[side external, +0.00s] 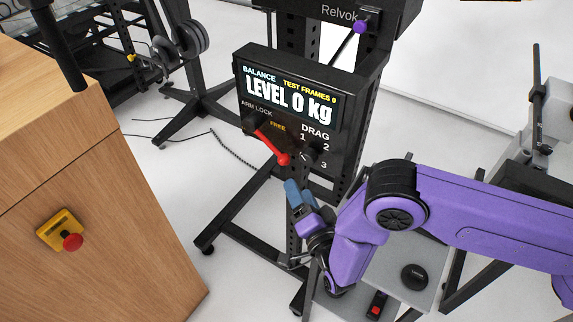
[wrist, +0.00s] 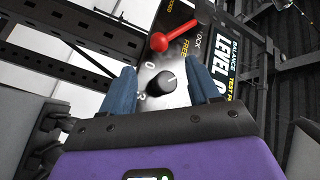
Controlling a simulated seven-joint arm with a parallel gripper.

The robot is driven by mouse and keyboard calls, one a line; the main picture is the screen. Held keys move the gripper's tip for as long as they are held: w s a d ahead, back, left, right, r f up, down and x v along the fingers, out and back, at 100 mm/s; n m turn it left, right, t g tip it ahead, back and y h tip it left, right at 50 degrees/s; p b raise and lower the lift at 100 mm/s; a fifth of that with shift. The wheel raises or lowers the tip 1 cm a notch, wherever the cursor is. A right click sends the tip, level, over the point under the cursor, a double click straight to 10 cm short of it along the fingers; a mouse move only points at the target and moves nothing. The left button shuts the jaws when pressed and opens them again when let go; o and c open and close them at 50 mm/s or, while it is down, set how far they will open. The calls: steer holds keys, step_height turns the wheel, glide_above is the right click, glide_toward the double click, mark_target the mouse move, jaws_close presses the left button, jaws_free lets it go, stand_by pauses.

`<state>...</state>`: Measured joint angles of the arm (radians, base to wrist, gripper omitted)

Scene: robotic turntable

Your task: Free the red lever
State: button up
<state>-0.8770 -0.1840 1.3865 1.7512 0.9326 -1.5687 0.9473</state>
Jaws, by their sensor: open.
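The red lever (side external: 270,144) is on the front of the black panel, under the "ARM LOCK" label. It slants down to the right from its pivot to a rounded red tip, and the "FREE" label is to the right of its upper part. In the wrist view the lever (wrist: 177,34) lies beyond the fingertips, with its tip toward the left. My gripper (side external: 293,185) is below the lever tip in the side view, apart from it. In the wrist view my gripper (wrist: 160,70) has its two blue fingers spread, with nothing held.
The black drag dial (wrist: 160,88) shows between the fingers in the wrist view, close to the lever. The panel's screen (side external: 290,98) reads "LEVEL 0 Kg". A wooden cabinet (side external: 90,170) with a red button stands at left. Black frame posts are around the panel.

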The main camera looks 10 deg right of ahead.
mark_target(286, 164)
steer(key=w, duration=0.6)
steer(key=w+a, duration=0.1)
steer(key=w, duration=0.2)
steer(key=shift+w, duration=0.25)
jaws_close()
